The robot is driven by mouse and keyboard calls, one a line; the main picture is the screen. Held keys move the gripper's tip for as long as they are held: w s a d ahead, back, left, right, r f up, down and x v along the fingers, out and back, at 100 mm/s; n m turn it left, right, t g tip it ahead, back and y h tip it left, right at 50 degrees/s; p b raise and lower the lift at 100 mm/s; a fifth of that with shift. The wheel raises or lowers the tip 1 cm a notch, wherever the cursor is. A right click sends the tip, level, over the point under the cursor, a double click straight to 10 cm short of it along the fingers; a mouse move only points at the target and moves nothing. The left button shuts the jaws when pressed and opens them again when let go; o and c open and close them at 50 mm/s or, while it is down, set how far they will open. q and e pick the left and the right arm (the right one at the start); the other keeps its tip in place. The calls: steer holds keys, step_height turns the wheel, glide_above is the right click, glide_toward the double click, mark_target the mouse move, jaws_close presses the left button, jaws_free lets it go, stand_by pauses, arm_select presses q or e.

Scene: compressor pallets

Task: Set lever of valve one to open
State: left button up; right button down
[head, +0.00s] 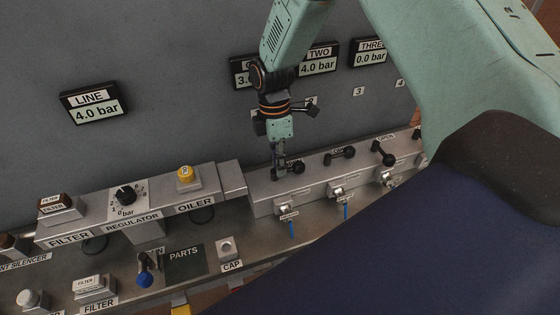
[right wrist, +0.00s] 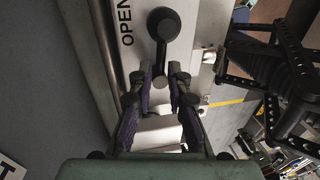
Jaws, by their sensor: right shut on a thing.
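The lever of valve one (head: 297,168) is a black handle on top of the leftmost section of the grey valve block (head: 262,201). My right gripper (head: 279,170) points down at it and partly hides it. In the right wrist view the black lever (right wrist: 161,58) runs from its round end down between the fingertips of my right gripper (right wrist: 162,78), which are shut on it. An OPEN label (right wrist: 124,22) lies left of the round end. My left gripper is not in view.
The lever of valve two (head: 340,153) and another black lever (head: 383,153) stand further right on the block. Gauge TWO (head: 319,60) reads 4.0 bar; THREE (head: 370,52) reads 0.0 bar. My arm hides part of the gauge left of TWO. An oiler (head: 188,184) stands left.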

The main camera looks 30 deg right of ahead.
steer(key=shift+w, duration=0.2)
steer(key=c, duration=1.6)
jaws_free()
steer(key=shift+a, duration=0.1)
steer(key=shift+o, duration=0.9)
steer(key=shift+a, duration=0.1)
steer(key=shift+r, duration=0.1)
steer(key=shift+r, duration=0.3)
step_height(320, 180, up, 11)
steer(key=w, duration=0.2)
steer(key=shift+w+d, duration=0.15)
steer(key=shift+d, duration=0.1)
steer(key=shift+d, duration=0.1)
